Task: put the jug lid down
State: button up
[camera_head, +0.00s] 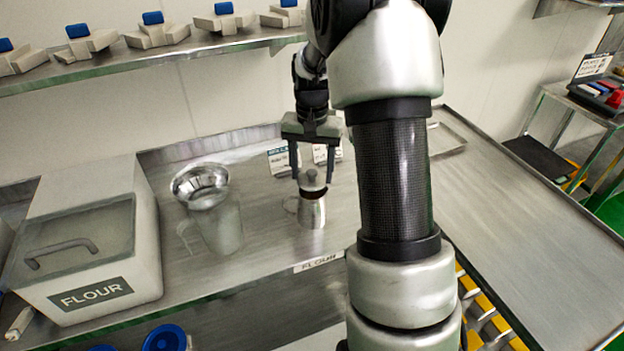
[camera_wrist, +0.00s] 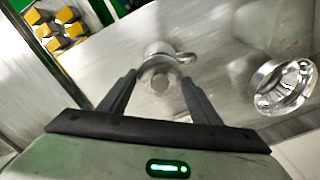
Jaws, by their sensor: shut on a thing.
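The small metal jug (camera_head: 312,213) stands upright on the steel counter, with its handle to the left. It also shows in the wrist view (camera_wrist: 160,47), beyond my fingertips. My gripper (camera_head: 314,182) points down over the jug and is shut on the grey jug lid (camera_head: 312,180). The lid sits between the fingers, over the jug's mouth. A dark band shows between lid and jug; I cannot tell whether they touch. In the wrist view the lid (camera_wrist: 159,74) lies between the two fingertips and partly covers the jug.
A metal bowl (camera_head: 200,184) sits on a clear container (camera_head: 218,228) left of the jug. A white flour bin (camera_head: 95,240) stands further left. Small sign cards (camera_head: 283,160) stand behind the gripper. Counter (camera_head: 265,255) in front of the jug is mostly clear. A shelf (camera_head: 150,58) runs above.

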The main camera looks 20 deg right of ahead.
aim_at(314, 171)
notch_tip(314, 171, up, 5)
jog(key=shift+r, duration=0.1)
jog(key=shift+d+r, duration=0.25)
jog(key=s+d+f+b, duration=0.1)
jog(key=d+f+b, duration=0.1)
jog(key=d+f, duration=0.2)
jog(key=s+d+f+n+b, duration=0.1)
jog(key=d+f, duration=0.4)
jog(key=f, duration=0.1)
jog(key=s+d+f+n+b, duration=0.1)
jog(key=d+f+b, duration=0.1)
jog(key=d+f, duration=0.3)
jog(key=shift+d+b, duration=0.15)
jog(key=shift+b, duration=0.2)
jog(key=shift+f, duration=2.1)
jog(key=shift+f+b, duration=0.2)
jog(key=shift+b, duration=0.1)
jog(key=o, duration=1)
